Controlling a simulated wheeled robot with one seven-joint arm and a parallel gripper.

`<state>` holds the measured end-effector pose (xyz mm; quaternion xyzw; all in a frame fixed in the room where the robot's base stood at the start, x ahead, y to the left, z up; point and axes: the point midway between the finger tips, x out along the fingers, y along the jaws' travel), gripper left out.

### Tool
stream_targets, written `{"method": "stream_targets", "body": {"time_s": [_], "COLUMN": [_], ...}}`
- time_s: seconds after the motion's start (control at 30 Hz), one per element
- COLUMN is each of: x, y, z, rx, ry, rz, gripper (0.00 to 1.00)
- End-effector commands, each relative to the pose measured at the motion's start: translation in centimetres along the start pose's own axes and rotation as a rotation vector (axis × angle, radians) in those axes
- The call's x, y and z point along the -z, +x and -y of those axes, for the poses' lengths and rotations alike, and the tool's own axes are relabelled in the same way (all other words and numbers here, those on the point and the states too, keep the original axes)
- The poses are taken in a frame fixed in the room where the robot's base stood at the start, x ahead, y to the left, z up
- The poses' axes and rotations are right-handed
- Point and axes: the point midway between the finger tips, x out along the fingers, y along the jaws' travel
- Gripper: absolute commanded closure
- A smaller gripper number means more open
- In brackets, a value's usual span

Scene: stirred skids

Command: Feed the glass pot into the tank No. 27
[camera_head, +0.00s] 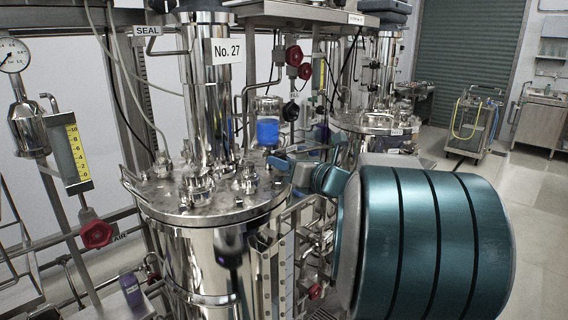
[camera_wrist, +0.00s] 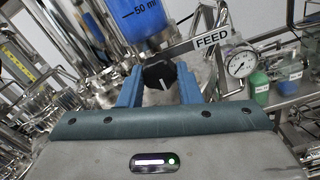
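The glass pot (camera_head: 268,130) holds blue liquid and stands upright above the lid of the tank, beside its tall column. The tank (camera_head: 190,265) is a shiny steel vessel with a "No. 27" sign (camera_head: 228,50). In the wrist view the pot's blue lower part, marked 50 ml (camera_wrist: 137,18), shows above a black knob (camera_wrist: 159,74) with a white pointer line. My gripper (camera_wrist: 159,84) has its two blue fingers on either side of this knob, seemingly closed against it. In the head view my gripper (camera_head: 288,163) is at the lid's right edge, below the pot; its fingertips are hard to make out.
A "FEED" label (camera_wrist: 212,40) is right of the knob, with a gauge (camera_wrist: 241,63) beyond. Pipes and red handwheels (camera_head: 294,56) crowd the space behind the pot. A second steel tank (camera_head: 375,125) stands behind my arm. Open floor (camera_head: 530,185) lies at the right.

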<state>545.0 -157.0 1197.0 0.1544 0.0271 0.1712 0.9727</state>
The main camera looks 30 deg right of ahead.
Motion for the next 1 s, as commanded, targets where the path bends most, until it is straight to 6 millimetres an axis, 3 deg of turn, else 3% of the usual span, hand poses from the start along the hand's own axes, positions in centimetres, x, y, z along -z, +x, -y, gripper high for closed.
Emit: {"method": "stream_targets", "body": {"time_s": [0.07,0.47,1.0], "x": [-0.01,0.2,0.53], "y": [-0.02,-0.04,-0.02], "z": [0.0,0.07,0.24], "rx": [0.0,-0.001,-0.001], "ry": [0.0,-0.06,-0.481], "rz": [0.0,0.001,0.002], "gripper": [0.92,0.92,0.92]}}
